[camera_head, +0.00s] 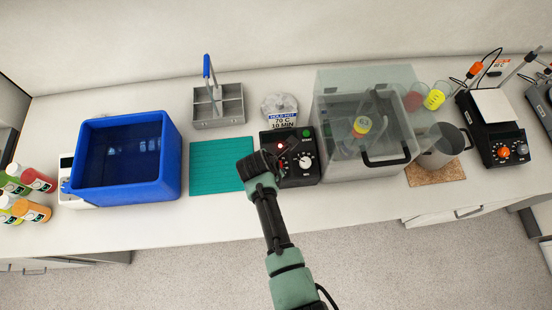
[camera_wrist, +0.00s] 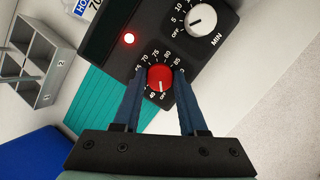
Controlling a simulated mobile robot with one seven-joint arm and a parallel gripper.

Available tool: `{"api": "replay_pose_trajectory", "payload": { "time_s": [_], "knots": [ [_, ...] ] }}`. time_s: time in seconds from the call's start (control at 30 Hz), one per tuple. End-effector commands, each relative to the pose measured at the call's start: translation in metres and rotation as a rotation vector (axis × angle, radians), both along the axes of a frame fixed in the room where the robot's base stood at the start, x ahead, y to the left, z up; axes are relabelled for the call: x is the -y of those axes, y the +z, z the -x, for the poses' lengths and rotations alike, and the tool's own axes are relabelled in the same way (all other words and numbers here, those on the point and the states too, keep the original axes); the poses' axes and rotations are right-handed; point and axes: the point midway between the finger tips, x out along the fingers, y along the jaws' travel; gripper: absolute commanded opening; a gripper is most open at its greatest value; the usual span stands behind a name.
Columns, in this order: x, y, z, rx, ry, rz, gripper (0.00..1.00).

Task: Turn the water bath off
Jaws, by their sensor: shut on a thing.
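The water bath (camera_head: 350,168) is a clear-walled tank with a see-through lid tilted up and a black handle in front. Its black control box (camera_head: 300,180) is at the tank's left side. In the wrist view a red knob (camera_wrist: 160,78) sits between my gripper's two blue fingers, which are shut on it. The knob's white mark points to the lower side, near the 40 and OFF labels; I cannot tell exactly which. A red lamp (camera_wrist: 129,38) on the box is lit. A white minute knob (camera_wrist: 201,18) is beside it. My gripper (camera_head: 270,160) hides the red knob in the head view.
A teal mat (camera_head: 215,168) lies left of the control box, with a blue basin (camera_head: 178,160) beyond it. A grey divided carrier (camera_head: 220,119) stands behind the mat. A metal pot (camera_head: 440,155) and a stirrer hotplate (camera_head: 490,140) stand right of the bath.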

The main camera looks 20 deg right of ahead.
Motion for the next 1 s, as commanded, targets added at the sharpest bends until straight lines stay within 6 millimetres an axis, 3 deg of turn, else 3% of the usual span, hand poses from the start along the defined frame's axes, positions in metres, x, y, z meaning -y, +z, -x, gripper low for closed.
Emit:
{"api": "replay_pose_trajectory", "payload": {
  "time_s": [0.7,0.73,0.9,1.0],
  "knots": [
    [-0.0016,0.0001,-0.0006,-0.003,0.080,0.018,0.00],
    [-0.0015,0.0001,-0.0005,-0.003,0.080,0.018,0.43],
    [-0.0012,0.0000,-0.0002,-0.004,0.078,0.019,0.72],
    [-0.0008,-0.0001,0.0000,-0.004,0.077,0.018,0.72]
  ]
}}
